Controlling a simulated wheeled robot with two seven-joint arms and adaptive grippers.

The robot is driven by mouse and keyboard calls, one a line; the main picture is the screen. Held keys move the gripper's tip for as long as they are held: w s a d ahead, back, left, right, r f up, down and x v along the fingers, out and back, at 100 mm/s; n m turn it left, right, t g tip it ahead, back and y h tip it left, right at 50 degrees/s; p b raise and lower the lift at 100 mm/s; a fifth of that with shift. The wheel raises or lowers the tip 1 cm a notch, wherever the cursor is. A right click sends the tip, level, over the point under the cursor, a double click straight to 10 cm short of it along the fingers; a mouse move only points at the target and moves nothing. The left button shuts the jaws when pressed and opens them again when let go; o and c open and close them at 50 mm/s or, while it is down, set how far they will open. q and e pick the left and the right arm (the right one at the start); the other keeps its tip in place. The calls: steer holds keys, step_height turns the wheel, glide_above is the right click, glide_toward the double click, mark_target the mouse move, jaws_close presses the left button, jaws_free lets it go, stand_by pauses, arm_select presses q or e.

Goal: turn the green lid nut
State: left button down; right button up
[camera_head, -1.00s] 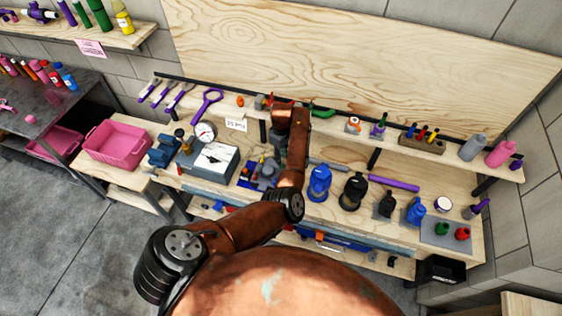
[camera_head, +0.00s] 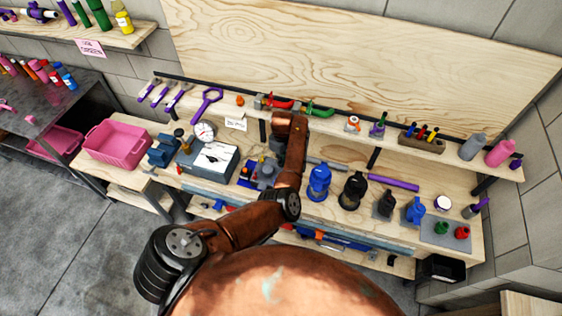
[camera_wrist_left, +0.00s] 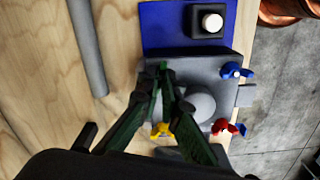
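The grey housing (camera_head: 265,174) stands on the workbench, left of my left forearm. In the left wrist view the housing (camera_wrist_left: 214,62) has a round dome, with a blue wing nut (camera_wrist_left: 236,70), a red one (camera_wrist_left: 230,128) and a yellow one (camera_wrist_left: 161,130) near its corners. My left gripper (camera_wrist_left: 165,78) points at the remaining corner, its two dark fingers running close together toward their tips. A little green shows at the tips; the green lid nut is mostly hidden there. Whether the fingers touch it is unclear. My right gripper is out of view.
A blue plate with a black block and white knob (camera_wrist_left: 211,22) adjoins the housing. A grey rod (camera_wrist_left: 88,45) lies on the bench. A blue filter bottle (camera_head: 319,182) stands right of my forearm. Above, a shelf holds a red tool (camera_head: 279,103) and a green tool (camera_head: 318,110).

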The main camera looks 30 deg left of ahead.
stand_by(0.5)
arm_select(q)
steer(key=m+p, duration=0.2)
steer(key=shift+r+p, duration=0.15)
steer(key=shift+p, duration=0.15)
steer(key=m+p, duration=0.3)
steer(key=m, duration=0.1)
steer(key=shift+m+p, duration=0.3)
steer(key=shift+m, duration=0.1)
steer(key=m+p, duration=0.2)
steer(key=m, duration=0.1)
steer(key=shift+m, duration=0.3)
steer(key=shift+m+p, duration=0.7)
steer(key=shift+m, duration=1.1)
steer(key=c, duration=2.2)
jaws_free()
steer(key=shift+o, duration=0.2)
